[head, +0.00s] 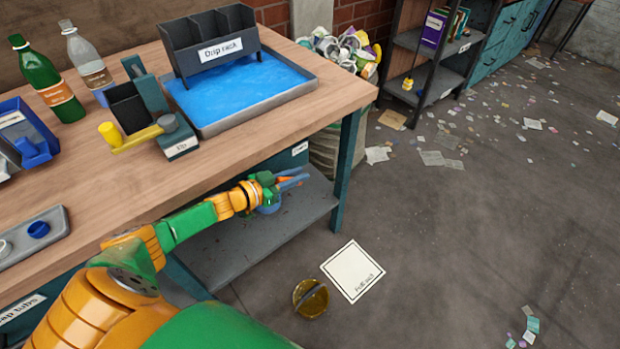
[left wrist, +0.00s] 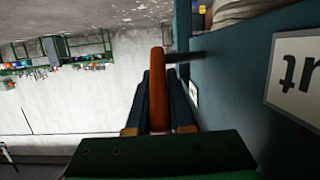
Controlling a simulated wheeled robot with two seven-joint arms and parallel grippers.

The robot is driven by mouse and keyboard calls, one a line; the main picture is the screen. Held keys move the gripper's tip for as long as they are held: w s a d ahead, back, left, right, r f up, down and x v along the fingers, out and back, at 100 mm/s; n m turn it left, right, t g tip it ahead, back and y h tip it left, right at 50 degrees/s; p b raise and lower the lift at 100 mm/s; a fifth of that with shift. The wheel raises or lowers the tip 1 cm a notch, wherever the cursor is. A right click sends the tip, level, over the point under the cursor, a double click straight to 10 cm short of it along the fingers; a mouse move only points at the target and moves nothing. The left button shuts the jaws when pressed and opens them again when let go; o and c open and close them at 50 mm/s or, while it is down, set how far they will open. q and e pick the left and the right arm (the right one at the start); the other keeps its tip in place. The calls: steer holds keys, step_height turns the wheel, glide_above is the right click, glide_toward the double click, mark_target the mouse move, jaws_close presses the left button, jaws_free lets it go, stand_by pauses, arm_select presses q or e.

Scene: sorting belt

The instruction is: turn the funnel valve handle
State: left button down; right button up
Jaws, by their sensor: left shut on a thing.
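My left gripper (head: 292,180) reaches below the workbench top, beside the bench's right part. It is shut on an orange-red handle (left wrist: 158,90), which stands between the two fingers in the left wrist view; a bit of it shows in the head view (head: 287,180). A dark grey stem (left wrist: 185,56) runs from the top of the handle to a dark teal panel (left wrist: 235,75). I take this handle to be the valve handle. I cannot make out a funnel in either view. My right gripper is not in view.
The wooden bench top (head: 150,190) is above my left forearm, and a grey lower shelf (head: 270,232) is beneath it. A teal bench leg (head: 347,150) stands right of the gripper. A round bucket (head: 311,299) and white floor mat (head: 353,271) lie below. Floor to the right is mostly open.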

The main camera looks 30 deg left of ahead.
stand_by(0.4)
arm_select(q)
steer(key=c, duration=0.8)
jaws_free()
steer(key=shift+s, duration=0.1)
steer(key=p+v, duration=0.2)
steer(key=v, duration=0.2)
steer(key=shift+a+r, duration=0.15)
steer(key=s+a+p, duration=0.1)
steer(key=s+a, duration=0.3)
steer(key=s, duration=0.7)
steer(key=shift+s+a, duration=0.35)
steer(key=shift+a, duration=0.05)
